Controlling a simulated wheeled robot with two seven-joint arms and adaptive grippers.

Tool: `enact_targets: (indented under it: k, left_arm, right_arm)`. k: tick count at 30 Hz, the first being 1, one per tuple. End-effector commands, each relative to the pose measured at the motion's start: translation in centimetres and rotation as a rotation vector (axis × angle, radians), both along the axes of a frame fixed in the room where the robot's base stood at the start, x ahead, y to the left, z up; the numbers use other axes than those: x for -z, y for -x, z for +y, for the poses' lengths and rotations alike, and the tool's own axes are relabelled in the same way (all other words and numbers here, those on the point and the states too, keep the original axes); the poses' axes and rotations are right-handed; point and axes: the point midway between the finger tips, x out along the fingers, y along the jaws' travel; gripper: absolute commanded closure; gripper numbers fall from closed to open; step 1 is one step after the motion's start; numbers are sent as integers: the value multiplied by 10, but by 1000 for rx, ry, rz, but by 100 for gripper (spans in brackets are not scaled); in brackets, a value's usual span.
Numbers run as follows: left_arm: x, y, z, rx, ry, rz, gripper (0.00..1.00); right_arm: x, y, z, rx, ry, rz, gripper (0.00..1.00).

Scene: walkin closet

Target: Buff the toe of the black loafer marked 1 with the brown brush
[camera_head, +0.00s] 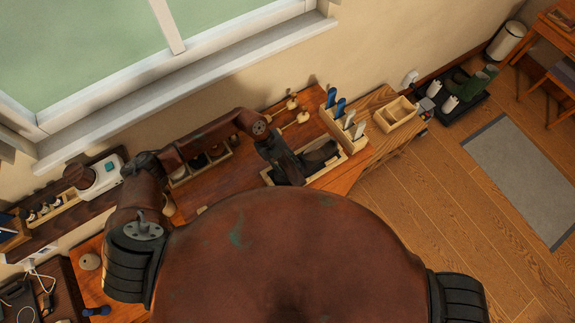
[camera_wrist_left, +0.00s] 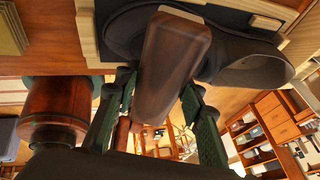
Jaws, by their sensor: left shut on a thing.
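A black loafer (camera_head: 319,153) lies in the wooden holder (camera_head: 350,161), just right of the gripper. The loafer (camera_wrist_left: 235,58) also shows in the left wrist view, behind the brush and partly covered by it. I cannot tell whether brush and loafer touch. No number mark is readable. My right gripper is not in view.
A rack with blue- and white-handled tools (camera_head: 342,112) stands behind the holder. A small wooden box (camera_head: 396,114) sits on the bench to the right. A compartment tray (camera_head: 200,166) lies left under my arm. Window and wall bound the back; the floor right is mostly open.

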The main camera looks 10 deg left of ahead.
Motion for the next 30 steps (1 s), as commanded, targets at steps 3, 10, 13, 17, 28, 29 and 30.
enact_targets:
  k: [3,10,13,17,28,29,30]
  left_arm:
    - [3,-10,10,-7,-9,-6,88]
    - [1,-17,15,-8,-9,-6,88]
    - [1,-22,20,-8,-9,-6,88]
    - [0,-27,24,-8,-8,-7,88]
    - [-5,-14,13,-5,-4,-5,88]
    - [-5,-13,12,-5,-4,-5,88]
    - [-5,-12,11,-5,-4,-5,88]
  right_arm:
    - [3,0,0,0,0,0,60]
    - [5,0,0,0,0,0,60]
    - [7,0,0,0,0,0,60]
    - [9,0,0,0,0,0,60]
    - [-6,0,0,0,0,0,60]
    - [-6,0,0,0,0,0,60]
    - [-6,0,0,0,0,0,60]
